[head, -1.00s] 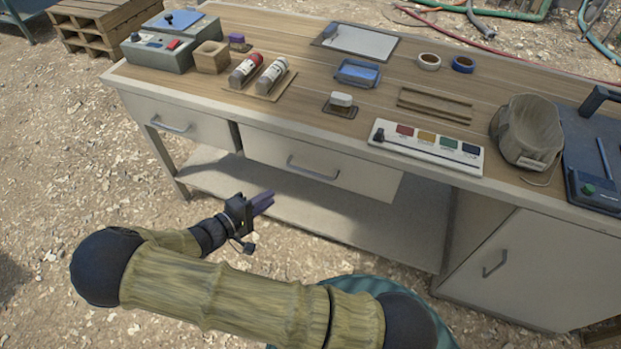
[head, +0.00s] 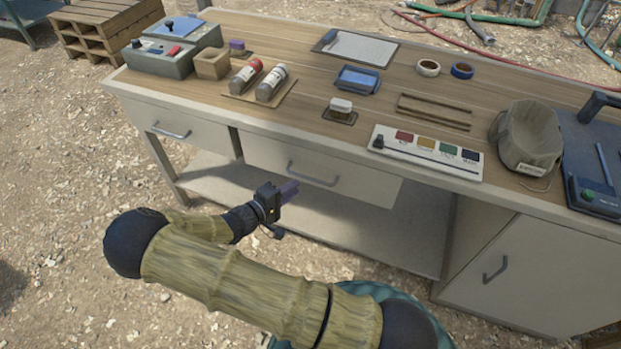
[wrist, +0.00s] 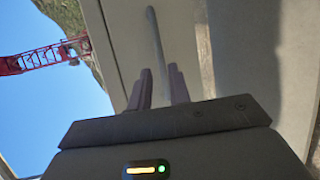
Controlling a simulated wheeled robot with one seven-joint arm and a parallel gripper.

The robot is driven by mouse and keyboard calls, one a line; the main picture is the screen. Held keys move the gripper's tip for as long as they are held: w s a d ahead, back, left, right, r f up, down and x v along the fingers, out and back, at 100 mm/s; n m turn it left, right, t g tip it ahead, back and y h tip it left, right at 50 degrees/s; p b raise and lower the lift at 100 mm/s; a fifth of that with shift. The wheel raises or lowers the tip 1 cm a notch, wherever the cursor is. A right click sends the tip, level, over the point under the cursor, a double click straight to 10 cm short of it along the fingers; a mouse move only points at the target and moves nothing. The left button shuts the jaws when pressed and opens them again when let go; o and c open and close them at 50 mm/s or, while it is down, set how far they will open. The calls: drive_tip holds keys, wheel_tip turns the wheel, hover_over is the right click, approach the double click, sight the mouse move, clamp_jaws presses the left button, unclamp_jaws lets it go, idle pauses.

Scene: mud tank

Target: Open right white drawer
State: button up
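The right white drawer (head: 345,178) is under the workbench top, with a grey bar handle (head: 313,174) on its front. It looks closed. My gripper (head: 289,190) is in front of the drawer, just below and left of the handle in the head view. In the wrist view the two purple fingers of my gripper (wrist: 159,87) stand apart with a gap between them. The handle bar (wrist: 154,45) runs lengthwise in that view and lines up with the gap. I cannot tell whether its lower end is between the fingers. Nothing is visibly held.
The left white drawer (head: 180,125) has its own handle. A cabinet door (head: 535,275) is at the right. A lower shelf (head: 390,235) lies under the drawers. The benchtop (head: 300,110) carries bottles, a paint strip, a cap and boxes. The ground in front is clear.

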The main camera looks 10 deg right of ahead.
sight(311, 178)
drive_tip(key=x, duration=0.8)
drive_tip(key=shift+c, duration=0.2)
clamp_jaws()
